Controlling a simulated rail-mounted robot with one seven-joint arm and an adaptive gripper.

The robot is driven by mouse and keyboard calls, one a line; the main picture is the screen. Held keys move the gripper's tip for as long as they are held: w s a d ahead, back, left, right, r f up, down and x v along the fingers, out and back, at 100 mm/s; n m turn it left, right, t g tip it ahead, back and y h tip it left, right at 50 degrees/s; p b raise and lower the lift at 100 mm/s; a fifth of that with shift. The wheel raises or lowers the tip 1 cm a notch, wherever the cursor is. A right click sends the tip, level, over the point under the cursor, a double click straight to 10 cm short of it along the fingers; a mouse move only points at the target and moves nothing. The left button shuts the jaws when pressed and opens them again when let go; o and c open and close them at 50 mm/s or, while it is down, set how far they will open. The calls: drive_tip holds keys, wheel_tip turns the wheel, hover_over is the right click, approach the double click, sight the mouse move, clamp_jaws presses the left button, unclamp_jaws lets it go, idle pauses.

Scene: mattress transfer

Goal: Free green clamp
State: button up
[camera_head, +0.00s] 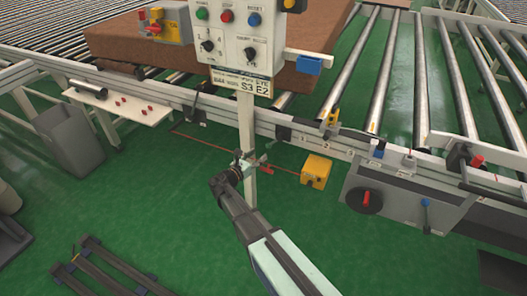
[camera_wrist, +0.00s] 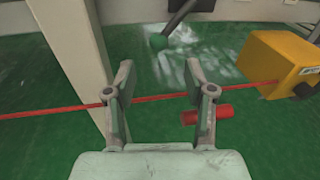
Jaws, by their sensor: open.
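My gripper (camera_wrist: 159,78) is open and empty in the wrist view, its two fingers apart with green floor showing between them. In the head view my gripper (camera_head: 245,161) is small, beside the pale post under the control panel. I cannot tell whether this belongs to the green clamp. No whole green clamp can be made out. A red cylindrical handle (camera_wrist: 206,113) is beside the right finger, partly hidden by it.
The pale post (camera_wrist: 75,55) stands close left of my gripper. A red line (camera_wrist: 250,86) runs behind the fingers to a yellow box (camera_wrist: 281,62). The control panel (camera_head: 232,22) is above, before a brown mattress (camera_head: 125,39). Rollers (camera_head: 345,60) lie right. A grey box (camera_head: 405,200) hangs lower right.

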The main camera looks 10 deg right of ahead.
drive_tip(key=shift+v, duration=2)
